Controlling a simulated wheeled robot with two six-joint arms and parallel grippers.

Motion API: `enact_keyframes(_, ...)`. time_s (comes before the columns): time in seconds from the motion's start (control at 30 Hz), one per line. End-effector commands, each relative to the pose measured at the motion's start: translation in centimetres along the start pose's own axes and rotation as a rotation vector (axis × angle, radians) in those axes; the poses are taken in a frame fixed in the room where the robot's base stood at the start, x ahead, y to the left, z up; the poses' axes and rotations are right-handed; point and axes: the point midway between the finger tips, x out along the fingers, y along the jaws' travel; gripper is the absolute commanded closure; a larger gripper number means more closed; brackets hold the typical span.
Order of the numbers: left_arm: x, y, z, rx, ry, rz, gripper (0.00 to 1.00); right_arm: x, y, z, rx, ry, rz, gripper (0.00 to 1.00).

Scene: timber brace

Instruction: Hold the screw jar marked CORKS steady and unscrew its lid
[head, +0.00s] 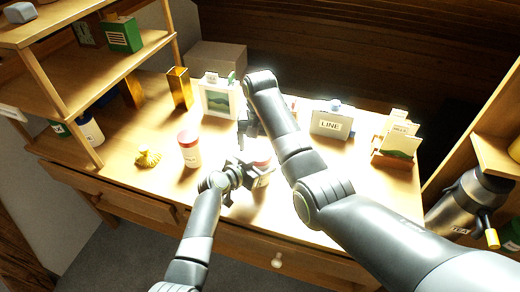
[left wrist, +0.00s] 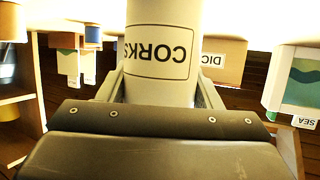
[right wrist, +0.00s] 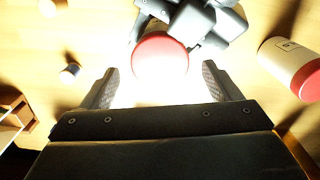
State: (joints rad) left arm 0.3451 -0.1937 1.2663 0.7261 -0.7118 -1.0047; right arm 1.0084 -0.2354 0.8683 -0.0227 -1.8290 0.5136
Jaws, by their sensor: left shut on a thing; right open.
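The jar marked CORKS (left wrist: 160,55) is pale, and its label shows upside down in the left wrist view. My left gripper (head: 240,176) is shut on its body; in the head view the jar (head: 263,168) is partly hidden by that gripper. Its red lid (right wrist: 160,55) shows from above in the right wrist view, on the jar. My right gripper (head: 248,128) is open and empty, above and behind the jar in the head view. In the right wrist view the lid lies just beyond the open fingertips (right wrist: 158,82), apart from them.
A second white jar with a red lid (head: 189,150) stands left of the held jar, beside a yellow fluted object (head: 148,157). A framed picture (head: 219,97), a LINE box (head: 331,122) and a card holder (head: 395,158) stand behind and right. The front tabletop is mostly clear.

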Motion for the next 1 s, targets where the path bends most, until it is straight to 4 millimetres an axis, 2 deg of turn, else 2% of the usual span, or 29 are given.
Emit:
enact_keyframes(0.1,0.0,0.0,0.0,0.000,-0.001,0.000,1.00,-1.3,0.0,0.0,0.000,0.000,0.000,0.16)
enact_keyframes(0.17,0.0,0.0,0.0,0.000,-0.001,0.000,1.00,-1.6,0.0,0.0,0.000,0.001,0.000,0.16)
enact_keyframes(0.2,0.0,0.0,0.0,0.000,-0.001,0.000,1.00,-1.8,0.0,0.0,0.001,0.000,0.000,0.20)
enact_keyframes(0.33,0.0,0.0,0.0,0.000,-0.001,0.000,1.00,-2.1,0.0,0.0,0.039,0.000,0.000,0.20)
enact_keyframes(0.73,0.0,0.0,0.0,0.000,-0.001,0.000,1.00,-4.6,0.0,-0.1,0.477,0.001,0.000,0.20)
enact_keyframes(0.9,0.0,0.0,0.0,0.000,-0.001,0.000,1.00,-5.1,0.0,0.0,0.578,0.000,0.001,0.20)
enact_keyframes(1.0,0.0,0.0,0.0,0.000,0.000,0.000,1.00,-4.5,0.0,0.0,0.596,-0.002,0.002,0.20)
